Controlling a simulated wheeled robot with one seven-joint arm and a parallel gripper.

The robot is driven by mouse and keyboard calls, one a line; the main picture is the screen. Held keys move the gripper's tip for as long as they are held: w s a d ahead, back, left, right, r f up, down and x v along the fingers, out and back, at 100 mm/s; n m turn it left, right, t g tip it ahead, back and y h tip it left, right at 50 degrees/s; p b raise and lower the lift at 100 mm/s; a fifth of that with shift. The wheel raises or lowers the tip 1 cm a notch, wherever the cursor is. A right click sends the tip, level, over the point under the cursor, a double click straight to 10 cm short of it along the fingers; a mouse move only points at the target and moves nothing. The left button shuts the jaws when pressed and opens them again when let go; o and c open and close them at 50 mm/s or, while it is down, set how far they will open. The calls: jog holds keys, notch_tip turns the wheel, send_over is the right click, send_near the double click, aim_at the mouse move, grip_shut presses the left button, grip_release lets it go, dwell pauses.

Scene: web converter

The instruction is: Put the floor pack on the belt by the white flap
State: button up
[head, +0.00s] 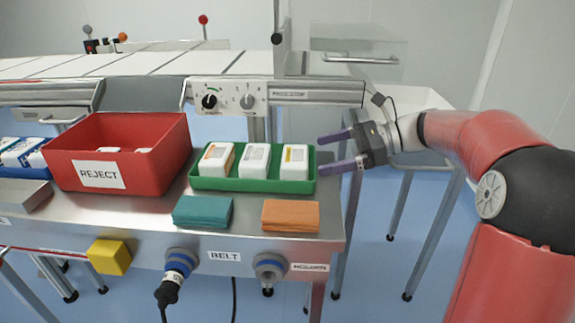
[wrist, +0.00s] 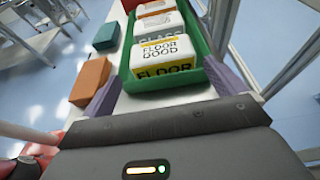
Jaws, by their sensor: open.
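The floor pack (head: 295,159) is white with a yellow band and stands at the right end of a green tray (head: 253,185). In the wrist view the floor pack (wrist: 165,58) is the nearest of the row, and its label reads FLOOR. My gripper (head: 323,152) is open and empty, just right of the tray, its fingers pointing left toward the pack. In the wrist view my gripper (wrist: 166,88) has its fingers apart, one to each side of the pack's near end. The pale slatted belt (head: 160,63) runs along the back. I cannot make out a white flap clearly.
A glass pack (head: 255,160) and another white pack (head: 216,159) share the tray. A red REJECT bin (head: 165,180) stands left. Teal (head: 203,211) and orange (head: 290,215) cloths lie in front. A control panel (head: 228,98) and metal rail lie between tray and belt.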

aim_at(296, 155)
jog(key=shift+w+a+f, duration=0.15)
jog(key=shift+a, duration=0.4)
jog(key=x, duration=0.6)
jog(key=shift+a+f+b, duration=0.1)
jog(key=shift+a+b, duration=0.3)
jog(key=c, duration=0.8)
